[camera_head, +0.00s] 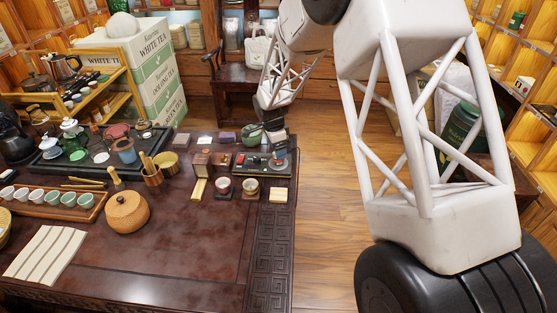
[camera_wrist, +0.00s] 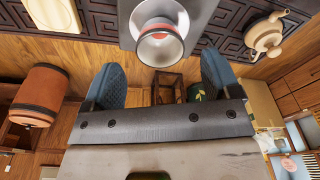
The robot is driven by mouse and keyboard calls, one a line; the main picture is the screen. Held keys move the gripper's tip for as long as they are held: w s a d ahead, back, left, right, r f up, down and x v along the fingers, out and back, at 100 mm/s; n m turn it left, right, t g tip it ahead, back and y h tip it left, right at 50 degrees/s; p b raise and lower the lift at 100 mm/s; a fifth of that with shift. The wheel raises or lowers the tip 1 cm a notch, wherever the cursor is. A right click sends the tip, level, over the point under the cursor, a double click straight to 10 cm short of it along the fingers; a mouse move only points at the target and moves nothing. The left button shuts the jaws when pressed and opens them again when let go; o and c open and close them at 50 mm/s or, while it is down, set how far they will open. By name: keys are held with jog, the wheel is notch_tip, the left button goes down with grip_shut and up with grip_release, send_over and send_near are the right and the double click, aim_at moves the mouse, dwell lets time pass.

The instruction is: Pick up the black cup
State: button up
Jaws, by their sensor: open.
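My gripper (camera_wrist: 160,78) is open in the wrist view, with two blue-grey fingers wide apart and nothing between them. I cannot tell whether this is the black cup; no cup shows plainly as black. In the head view, my arm reaches down to the table's right side, above a dark tray (camera_head: 243,168) with small items. The fingers are hard to make out there.
A teapot (camera_wrist: 265,36) stands on the carved table edge to the right of the cup, and a cream block (camera_wrist: 55,14) lies to its left. Two small cups (camera_head: 222,186) (camera_head: 250,187) stand in front of the tray. A round wooden pot (camera_head: 127,214) is farther left.

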jog(key=shift+w+d+f, duration=0.1)
jog(key=shift+d+f, duration=0.05)
jog(key=shift+f, duration=1.1)
jog(key=shift+d+f, duration=0.1)
jog(key=shift+f, duration=1.15)
jog(key=c, duration=1.1)
jog(key=shift+r, duration=0.15)
jog(key=shift+r, duration=1.4)
jog(key=shift+s+d+r, duration=0.1)
jog(key=shift+s+r, duration=0.15)
jog(key=s+d, duration=0.1)
jog(key=s, duration=0.4)
jog(key=s+d+r, duration=0.1)
jog(key=s+d, duration=0.1)
jog(key=s, duration=0.3)
jog(key=s+d, duration=0.1)
jog(key=s, duration=0.3)
jog(key=shift+s+d+r, duration=0.2)
jog(key=shift+s, duration=0.2)
